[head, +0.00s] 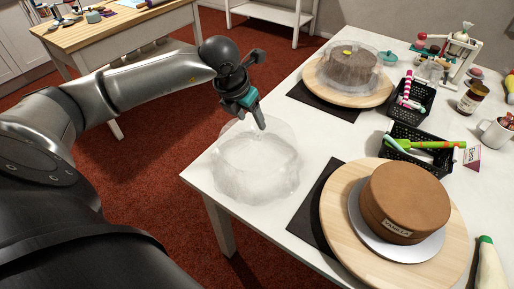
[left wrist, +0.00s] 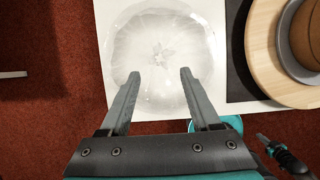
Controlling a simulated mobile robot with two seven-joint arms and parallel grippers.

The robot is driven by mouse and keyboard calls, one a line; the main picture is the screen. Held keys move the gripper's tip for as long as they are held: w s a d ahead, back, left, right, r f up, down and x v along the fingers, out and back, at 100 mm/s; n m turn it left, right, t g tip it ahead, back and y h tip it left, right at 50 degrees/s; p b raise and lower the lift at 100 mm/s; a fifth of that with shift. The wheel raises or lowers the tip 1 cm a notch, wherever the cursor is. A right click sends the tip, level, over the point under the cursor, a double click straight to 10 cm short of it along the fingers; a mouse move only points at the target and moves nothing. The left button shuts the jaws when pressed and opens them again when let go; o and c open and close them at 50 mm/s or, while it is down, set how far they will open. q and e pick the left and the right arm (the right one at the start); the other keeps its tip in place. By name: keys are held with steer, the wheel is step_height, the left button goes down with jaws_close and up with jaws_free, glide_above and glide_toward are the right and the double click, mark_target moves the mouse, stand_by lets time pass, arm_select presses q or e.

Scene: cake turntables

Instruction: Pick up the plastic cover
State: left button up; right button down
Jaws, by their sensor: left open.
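A clear plastic cover (head: 255,165) stands dome-up on the near left corner of the white table. My left gripper (head: 258,122) is above the cover's top, pointing down. In the left wrist view the gripper (left wrist: 159,88) has its two fingers apart with nothing between them, and the cover (left wrist: 160,50) lies beyond the fingertips. I cannot tell exactly how far the tips are from the cover. A second clear cover (head: 350,66) sits over a brown cake on a round wooden turntable at the back.
A brown vanilla cake (head: 404,196) stands on a wooden turntable (head: 336,215) to the right of the cover. Black baskets (head: 428,158) with tools, a jar (head: 472,98) and a mug (head: 496,132) are on the right. The white table (head: 300,120) is bare behind the cover.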

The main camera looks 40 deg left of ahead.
mark_target(256, 131)
arm_select(q)
steer(key=x, duration=0.7)
steer(key=shift+w+a+b, duration=0.15)
steer(key=shift+b, duration=0.2)
jaws_close()
stand_by(1.1)
